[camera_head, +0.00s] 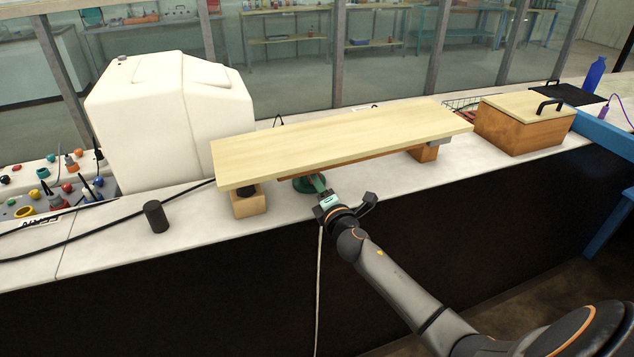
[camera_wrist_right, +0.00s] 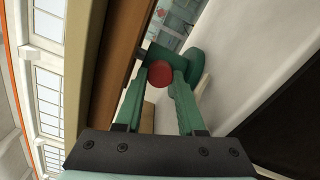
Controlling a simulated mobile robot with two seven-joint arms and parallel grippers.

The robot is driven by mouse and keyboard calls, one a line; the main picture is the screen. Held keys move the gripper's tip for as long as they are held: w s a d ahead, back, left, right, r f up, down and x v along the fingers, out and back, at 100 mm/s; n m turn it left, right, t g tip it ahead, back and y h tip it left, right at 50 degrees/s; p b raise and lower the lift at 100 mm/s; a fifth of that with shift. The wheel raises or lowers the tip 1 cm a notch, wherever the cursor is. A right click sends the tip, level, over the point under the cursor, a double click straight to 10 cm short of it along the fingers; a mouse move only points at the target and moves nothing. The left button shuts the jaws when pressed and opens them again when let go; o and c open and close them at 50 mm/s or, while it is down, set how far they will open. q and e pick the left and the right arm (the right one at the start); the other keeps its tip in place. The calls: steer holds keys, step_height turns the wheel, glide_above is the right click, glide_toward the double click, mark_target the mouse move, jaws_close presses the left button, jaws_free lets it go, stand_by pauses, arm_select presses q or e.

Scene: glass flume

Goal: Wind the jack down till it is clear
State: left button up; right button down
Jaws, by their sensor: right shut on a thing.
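The green jack (camera_head: 304,185) stands on the white bench top under the long pale board (camera_head: 340,138), towards its left end. Its round base (camera_wrist_right: 203,66) and red knob (camera_wrist_right: 160,73) show in the right wrist view. My right gripper (camera_head: 319,183) reaches under the board's front edge. In the wrist view its green fingers (camera_wrist_right: 158,92) are shut on the red knob. The top of the jack is hidden, so I cannot tell whether it touches the board. My left gripper is not in view.
Wooden blocks (camera_head: 249,203) stand under both ends of the board. A black cylinder (camera_head: 156,216) stands front left, near a black cable. A big white tank (camera_head: 170,120) is behind left. A wooden box with a lid (camera_head: 520,132) stands right. The bench's front edge is close.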

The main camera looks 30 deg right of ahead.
steer(key=shift+n, duration=0.6)
steer(key=c, duration=0.5)
jaws_free()
steer(key=m, duration=0.5)
steer(key=shift+a+m+b, duration=0.1)
steer(key=shift+m+b, duration=0.2)
steer(key=shift+m, duration=0.1)
steer(key=m, duration=0.4)
steer(key=shift+m, duration=0.3)
steer(key=m, duration=0.4)
steer(key=shift+b, duration=0.3)
steer(key=m+b, duration=0.1)
steer(key=m, duration=0.5)
steer(key=m+b, duration=0.2)
steer(key=m, duration=0.3)
steer(key=shift+b, duration=0.35)
steer(key=v, duration=1.2)
steer(key=shift+s+m, duration=0.3)
